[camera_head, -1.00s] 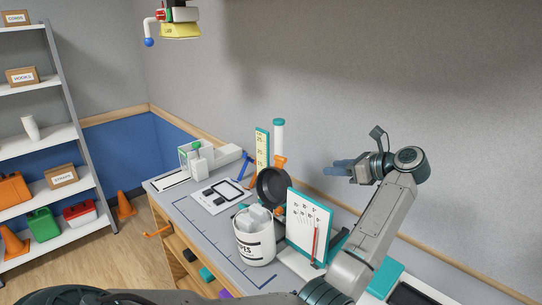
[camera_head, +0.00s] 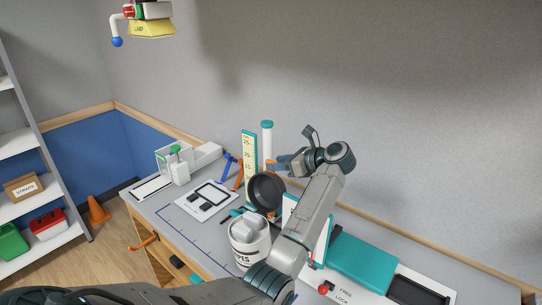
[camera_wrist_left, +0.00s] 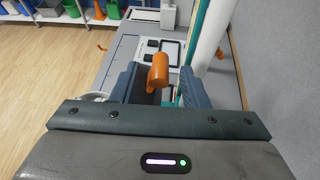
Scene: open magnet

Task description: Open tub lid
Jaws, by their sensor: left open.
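A white tub (camera_head: 250,246) with partly readable lettering stands on the workbench, with white contents showing at its open top. A black round dished piece (camera_head: 266,192), which looks like a lid, stands upright just behind it; I cannot tell whether they are joined. My left gripper (camera_head: 284,161) is above and behind the black piece, beside an orange part. In the left wrist view, an orange knob (camera_wrist_left: 158,72) shows between the open fingers of my left gripper (camera_wrist_left: 158,88). I cannot tell whether they touch it. My right gripper is out of view.
A ruler board (camera_head: 249,162) and a white cylinder with a teal cap (camera_head: 267,142) stand near the gripper. A teal panel (camera_head: 362,262) lies to the right on the bench. A yellow lamp (camera_head: 152,29) hangs at upper left. The bench's left front is mostly clear.

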